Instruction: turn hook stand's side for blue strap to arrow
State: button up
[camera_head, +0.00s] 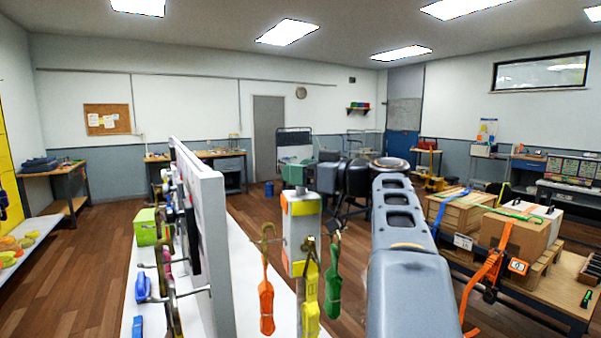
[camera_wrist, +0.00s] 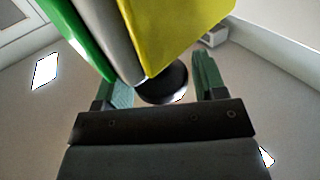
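The hook stand (camera_head: 301,226) is a grey post with orange and yellow parts. An orange strap (camera_head: 266,304), a yellow strap (camera_head: 310,300) and a green strap (camera_head: 333,288) hang on its hooks. In the wrist view its yellow face (camera_wrist: 185,35), grey edge and green face are close to the camera. My gripper (camera_head: 295,173) is at the stand's top. Its green fingers (camera_wrist: 164,88) stand apart on either side of a round black knob (camera_wrist: 163,86), and contact is unclear. The left finger is partly hidden. I make out neither a blue side nor the arrow.
A white panel (camera_head: 206,230) with hooks and hanging items stands at the left of the stand. A table (camera_head: 540,300) at right bears boxes, with a blue strap (camera_head: 449,212) and an orange strap (camera_head: 486,270). Wooden floor (camera_head: 100,265) is open at left.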

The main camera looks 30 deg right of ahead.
jog(key=shift+o, duration=0.8)
jog(key=b+v, duration=0.2)
jog(key=v, duration=1.2)
jog(key=shift+b, duration=0.3)
jog(key=shift+w+a, duration=0.1)
jog(key=shift+c, duration=0.3)
